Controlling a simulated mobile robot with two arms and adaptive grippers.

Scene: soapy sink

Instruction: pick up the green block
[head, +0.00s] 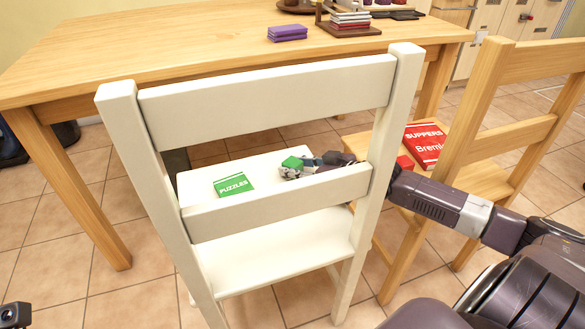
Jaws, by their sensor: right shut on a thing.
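The green block (293,163) is at the white chair's seat, seen through the gap in the chair's back. My right gripper (296,168) reaches in from the right, behind the chair's back, and is shut on the green block. The chair's lower back slat hides part of the gripper. I cannot tell whether the block touches the seat.
The white chair's upper slat (270,103) and right post (385,150) stand close around my right arm. A green "PUZZLES" book (233,185) lies on its seat. A wooden chair (490,130) with a red "SUPPERS" book (425,143) stands right. A wooden table (170,45) is behind.

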